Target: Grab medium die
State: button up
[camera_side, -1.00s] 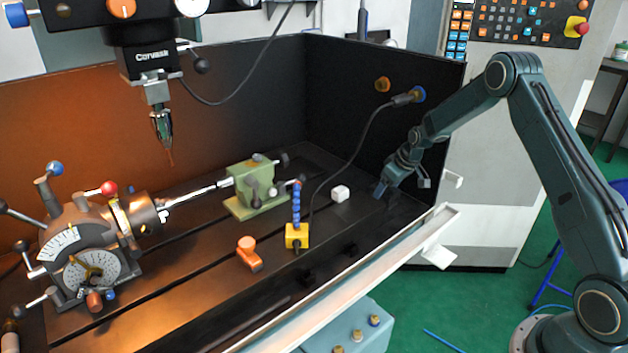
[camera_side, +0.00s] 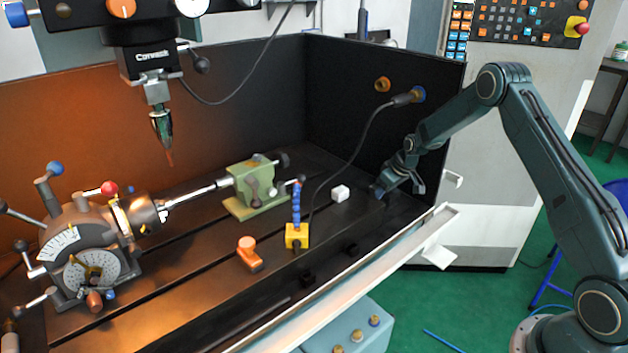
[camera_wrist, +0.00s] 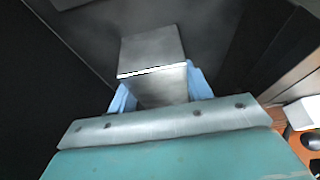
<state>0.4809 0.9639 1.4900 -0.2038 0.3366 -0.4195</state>
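A small white cube (camera_side: 340,193), likely the die, sits on the dark table right of the green tailstock. My gripper (camera_side: 375,192) is low over the table just right of the cube, with a gap between them in the side view. In the wrist view a pale grey block (camera_wrist: 152,48) with a bright edge lies ahead, probably the same cube. Its near part shows between the blue fingers of my gripper (camera_wrist: 162,88), which stand apart on either side. Contact cannot be told. Any marks on the cube are too small to see.
A yellow block with a blue hose (camera_side: 297,235) and an orange piece (camera_side: 249,252) stand left of the cube. The green tailstock (camera_side: 256,189) is behind them. A dark wall (camera_side: 345,100) with a cable rises behind; a pale rail (camera_side: 350,272) edges the front.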

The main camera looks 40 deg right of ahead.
jog(key=c, duration=0.7)
jog(key=shift+w+r, duration=0.1)
grip_shut()
jog(key=shift+r, duration=0.2)
jog(key=shift+a+r, duration=0.15)
jog(key=shift+r, duration=0.35)
notch_tip(320, 180, up, 10)
jog(key=s+a, duration=0.1)
jog(key=a, duration=0.5)
jog(key=s+a, duration=0.1)
jog(key=a, duration=0.6)
jog(key=s+a, duration=0.2)
jog(key=a, duration=0.4)
jog(key=shift+a, duration=0.15)
